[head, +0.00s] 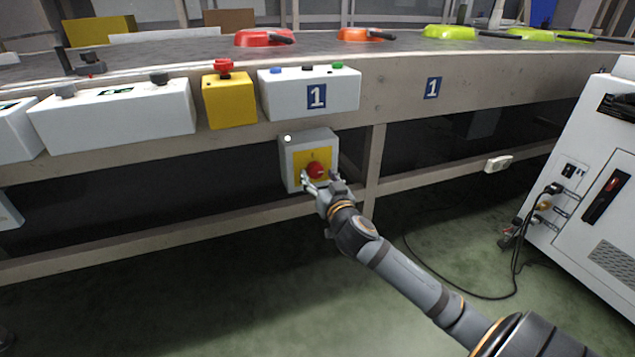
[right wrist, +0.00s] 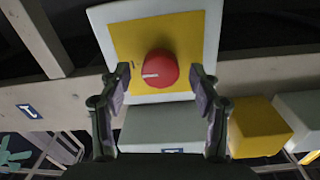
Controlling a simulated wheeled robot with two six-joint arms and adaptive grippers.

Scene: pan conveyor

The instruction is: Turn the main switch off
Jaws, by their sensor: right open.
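The main switch is a red rotary knob (head: 316,170) on a yellow plate (head: 299,157), fixed to a grey box (head: 291,150) below the conveyor edge. In the right wrist view the red knob (right wrist: 160,69) has a white mark pointing to the left of the picture. My right gripper (head: 323,183) is open in front of the box. In the right wrist view its two fingers (right wrist: 160,92) stand on either side of and below the knob, apart from it as far as I can tell. My left gripper does not show.
Above are a yellow box with a red emergency button (head: 228,98) and a white button box (head: 310,92). A conveyor rail (head: 400,98) runs across, carrying red, orange and green pans (head: 450,33). A white cabinet (head: 590,180) with cables stands right. Green floor is open in front.

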